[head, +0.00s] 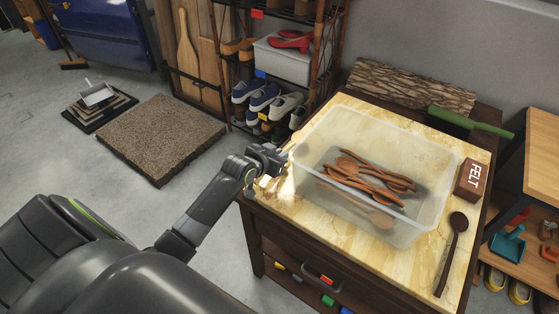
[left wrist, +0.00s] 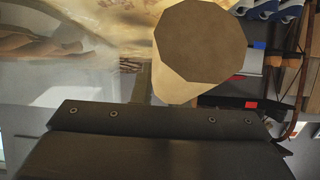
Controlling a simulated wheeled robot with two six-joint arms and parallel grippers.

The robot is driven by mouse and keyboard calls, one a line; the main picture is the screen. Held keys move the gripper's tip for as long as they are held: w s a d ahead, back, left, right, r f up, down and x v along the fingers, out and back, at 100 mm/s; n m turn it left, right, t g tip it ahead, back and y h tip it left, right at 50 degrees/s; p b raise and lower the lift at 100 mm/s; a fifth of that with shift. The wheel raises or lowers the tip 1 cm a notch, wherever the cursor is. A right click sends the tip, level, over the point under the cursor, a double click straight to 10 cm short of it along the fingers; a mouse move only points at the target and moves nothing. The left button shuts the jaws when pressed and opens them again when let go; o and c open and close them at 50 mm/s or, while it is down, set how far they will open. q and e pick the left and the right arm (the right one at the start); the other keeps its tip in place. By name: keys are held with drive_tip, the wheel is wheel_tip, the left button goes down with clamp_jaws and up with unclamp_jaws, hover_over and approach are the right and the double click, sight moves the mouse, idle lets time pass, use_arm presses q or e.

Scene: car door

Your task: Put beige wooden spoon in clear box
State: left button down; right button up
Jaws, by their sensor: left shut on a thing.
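My left gripper (head: 268,172) is at the left edge of the table, beside the clear box (head: 440,192). It is shut on a pale beige piece, which I take to be the beige wooden spoon; only a bit shows in the head view. In the left wrist view it appears end-on as a beige, tapering shape with a flat brown many-sided end (left wrist: 200,42). The spoon's bowl cannot be made out. The clear box is open-topped and holds several reddish-brown wooden spoons (head: 365,186). My right gripper is not in view.
A dark brown spoon (head: 452,246) lies right of the box, near a brown FELT block (head: 470,178). A shoe rack (head: 268,98) stands behind my left gripper.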

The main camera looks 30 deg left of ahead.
use_arm(q)
drive_tip(key=shift+f+p, duration=0.3)
drive_tip(key=shift+f, duration=0.85)
drive_tip(key=shift+f, duration=0.2)
drive_tip(key=c, duration=1.4)
unclamp_jaws()
drive_tip(key=shift+c, duration=0.2)
